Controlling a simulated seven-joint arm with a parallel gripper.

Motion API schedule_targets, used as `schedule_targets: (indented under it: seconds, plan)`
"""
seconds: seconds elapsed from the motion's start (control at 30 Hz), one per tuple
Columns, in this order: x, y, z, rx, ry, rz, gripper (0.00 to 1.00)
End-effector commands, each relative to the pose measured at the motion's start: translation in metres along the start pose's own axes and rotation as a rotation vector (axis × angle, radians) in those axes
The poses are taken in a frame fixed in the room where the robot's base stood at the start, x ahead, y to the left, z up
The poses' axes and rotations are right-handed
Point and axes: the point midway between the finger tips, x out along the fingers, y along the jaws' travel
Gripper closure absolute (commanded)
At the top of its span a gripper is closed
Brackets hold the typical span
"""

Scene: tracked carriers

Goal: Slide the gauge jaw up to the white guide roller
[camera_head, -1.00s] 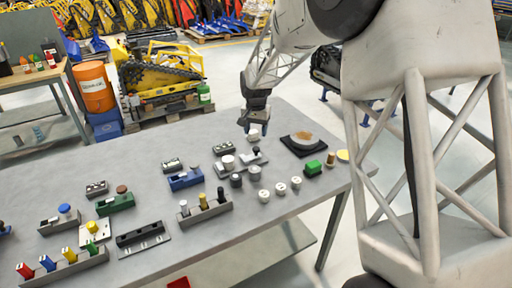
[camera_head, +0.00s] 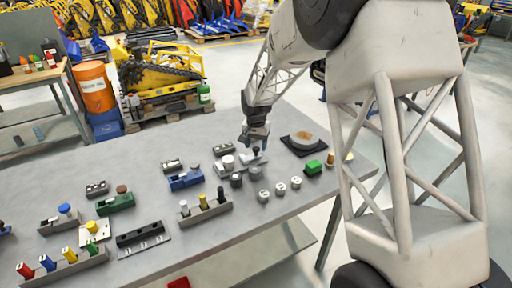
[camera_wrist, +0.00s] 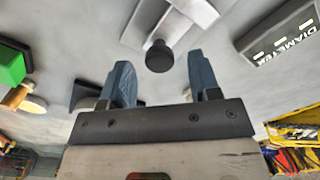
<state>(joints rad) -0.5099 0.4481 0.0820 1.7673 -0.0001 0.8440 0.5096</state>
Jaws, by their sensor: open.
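The gauge stands near the table's right part in the head view. The white guide roller (camera_head: 228,160) is a short white cylinder on the gauge's left part. The gauge jaw (camera_head: 250,161) is a light grey slide at its right, carrying a black knob. There is a visible gap between jaw and roller. In the wrist view the round black knob (camera_wrist: 159,57) shows between the fingertips, with the pale slide behind it. My gripper (camera_head: 256,144) is open around or just above the knob; its blue-grey fingers (camera_wrist: 160,72) seem apart from it. The roller is not seen in the wrist view.
A dark box marked DIAMETER (camera_wrist: 284,47) lies close by, behind the gauge. Several small knobs stand in front. A blue holder (camera_head: 185,180) is to the left.

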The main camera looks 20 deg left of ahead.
Motion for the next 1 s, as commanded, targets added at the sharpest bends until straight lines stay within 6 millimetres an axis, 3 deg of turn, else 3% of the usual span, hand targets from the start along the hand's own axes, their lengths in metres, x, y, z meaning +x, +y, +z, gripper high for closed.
schedule_targets:
  seconds: [0.2, 0.5, 0.87, 1.0]
  plan:
    - [0.0121, 0.0002, 0.0003, 0.0, -0.001, 0.0, 0.43]
    - [0.0134, 0.0002, 0.0003, 0.0, 0.0, 0.0, 0.43]
    - [0.0133, 0.0001, 0.0002, 0.0, 0.0, 0.0, 0.97]
    - [0.0132, -0.0001, 0.0002, 0.0, 0.0, 0.0, 1.0]
